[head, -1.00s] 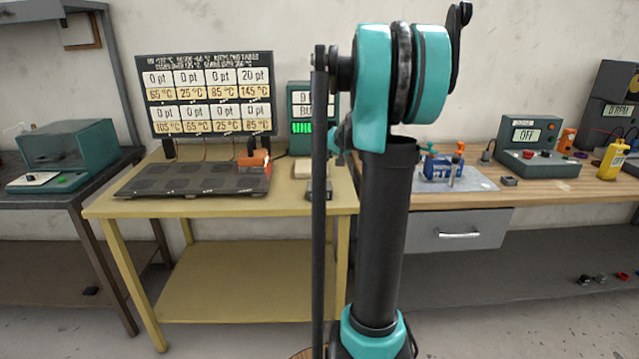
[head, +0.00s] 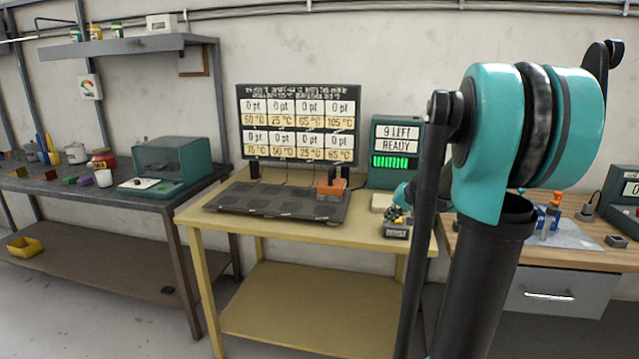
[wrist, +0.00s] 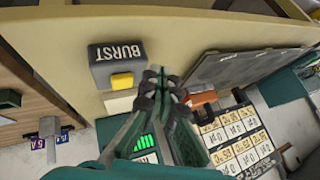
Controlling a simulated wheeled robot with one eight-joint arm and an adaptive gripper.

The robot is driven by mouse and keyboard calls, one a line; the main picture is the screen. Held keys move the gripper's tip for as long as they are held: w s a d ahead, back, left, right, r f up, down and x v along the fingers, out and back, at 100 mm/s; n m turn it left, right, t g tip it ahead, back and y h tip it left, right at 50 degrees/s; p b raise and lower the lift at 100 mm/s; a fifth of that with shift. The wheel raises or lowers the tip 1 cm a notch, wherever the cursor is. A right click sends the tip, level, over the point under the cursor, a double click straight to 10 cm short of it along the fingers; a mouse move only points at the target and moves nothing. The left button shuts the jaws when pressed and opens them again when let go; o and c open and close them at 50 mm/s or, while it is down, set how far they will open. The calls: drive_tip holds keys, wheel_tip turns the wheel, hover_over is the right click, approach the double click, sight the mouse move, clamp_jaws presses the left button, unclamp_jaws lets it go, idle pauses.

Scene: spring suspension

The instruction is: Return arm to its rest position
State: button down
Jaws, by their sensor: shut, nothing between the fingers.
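My arm crosses the right part of the head view, with teal joints and a dark column. My gripper (wrist: 165,85) shows in the wrist view with its dark fingertips together and nothing held. It hangs near a grey box marked BURST (wrist: 118,65) with a yellow button (wrist: 122,80); I cannot tell the gap between them.
The yellow table (head: 228,262) bears a dark plate (head: 255,205), an orange block (head: 331,188) and a teal unit reading "9 LEFT READY" (head: 397,138). A display board (head: 297,122) stands behind. A grey bench (head: 100,202) is left; a wooden bench (head: 590,258) is right.

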drive_tip(key=s+a+f+n+g+h, duration=0.1)
drive_tip(key=s+a+f, duration=0.1)
drive_tip(key=s+f, duration=0.3)
drive_tip(key=s+a+f+n+g+h, duration=0.1)
drive_tip(key=s+f, duration=0.4)
drive_tip(key=s, duration=0.9)
drive_tip(key=s+a+f+n+g+h, duration=0.1)
drive_tip(key=s+a+f, duration=0.3)
drive_tip(key=s, duration=0.6)
wheel_tip(320, 180, down, 2)
drive_tip(key=shift+s+f+n, duration=0.1)
drive_tip(key=shift+s+n, duration=0.15)
drive_tip(key=shift+n, duration=0.05)
